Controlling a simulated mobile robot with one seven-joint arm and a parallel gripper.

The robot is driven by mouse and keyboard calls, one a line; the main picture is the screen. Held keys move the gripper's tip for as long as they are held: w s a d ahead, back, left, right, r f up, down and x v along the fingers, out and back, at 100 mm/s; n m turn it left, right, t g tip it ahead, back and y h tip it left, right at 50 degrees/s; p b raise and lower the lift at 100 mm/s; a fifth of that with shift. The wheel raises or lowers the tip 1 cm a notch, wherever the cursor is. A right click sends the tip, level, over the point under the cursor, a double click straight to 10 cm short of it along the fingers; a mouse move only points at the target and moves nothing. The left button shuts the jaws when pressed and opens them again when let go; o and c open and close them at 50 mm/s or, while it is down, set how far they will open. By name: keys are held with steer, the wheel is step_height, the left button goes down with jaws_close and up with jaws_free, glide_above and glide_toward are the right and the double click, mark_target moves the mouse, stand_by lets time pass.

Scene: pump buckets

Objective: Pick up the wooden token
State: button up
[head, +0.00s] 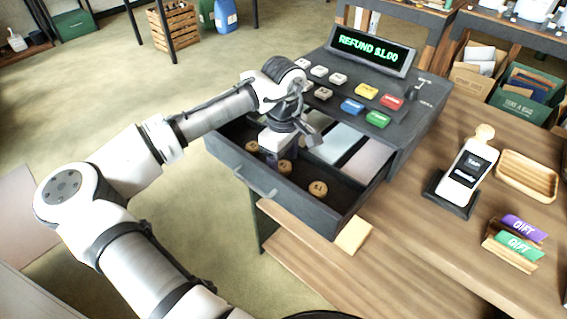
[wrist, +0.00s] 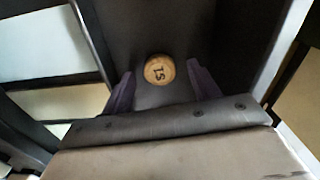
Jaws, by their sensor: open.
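Round wooden tokens lie in the front section of the open cash drawer (head: 238,165). One token (head: 252,146) is left of my gripper, one (head: 285,167) is just right of it, and one (head: 318,188) is further right. My gripper (head: 270,158) points down into the drawer. In the wrist view a token marked $1 (wrist: 159,70) shows between the two open fingers (wrist: 162,88), a little beyond their tips. I see no contact with it, and I cannot tell which of the tokens it is. The gripper is empty.
The register (head: 375,95) stands behind the drawer, its screen (head: 370,50) reading "REFUND $1.00". Pale notes (head: 338,142) fill other compartments. The drawer walls and dividers stand close around my gripper. A card reader (head: 466,172), wooden tray (head: 527,175) and gift cards (head: 520,245) are to the right.

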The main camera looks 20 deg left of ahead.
steer(key=shift+f, duration=0.3)
steer(key=c, duration=1.1)
steer(key=shift+o, duration=0.2)
steer(key=shift+r, duration=0.15)
